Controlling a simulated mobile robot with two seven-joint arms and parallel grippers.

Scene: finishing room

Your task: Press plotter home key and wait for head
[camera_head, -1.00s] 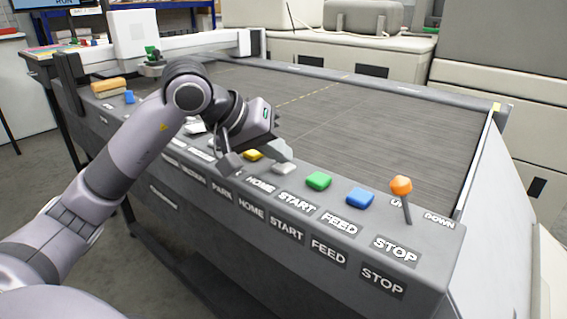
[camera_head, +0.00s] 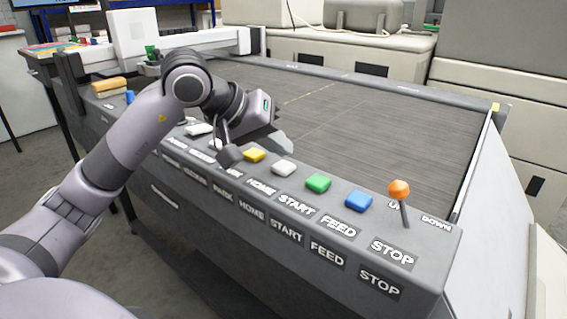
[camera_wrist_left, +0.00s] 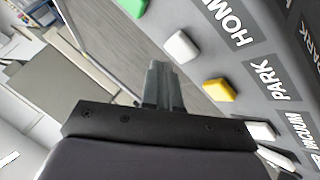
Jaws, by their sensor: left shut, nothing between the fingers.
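The home key is the white key (camera_head: 284,168) beside the HOME label on the plotter's front panel. It also shows in the left wrist view as a white key (camera_wrist_left: 181,47). My left gripper (camera_head: 280,146) is shut and empty, its tips just behind the white key, over the bed side. In the left wrist view the closed fingers (camera_wrist_left: 159,70) appear beside the keys, apart from the home key in the picture. The white plotter carriage (camera_head: 133,38) with a green-topped tool (camera_head: 152,52) stands at the bed's far left end. My right gripper is not in view.
A yellow key (camera_head: 254,155) lies left of the home key; a green key (camera_head: 318,183) and a blue key (camera_head: 359,201) lie right. An orange-knobbed lever (camera_head: 400,190) rises near STOP. The dark plotter bed (camera_head: 390,125) is clear.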

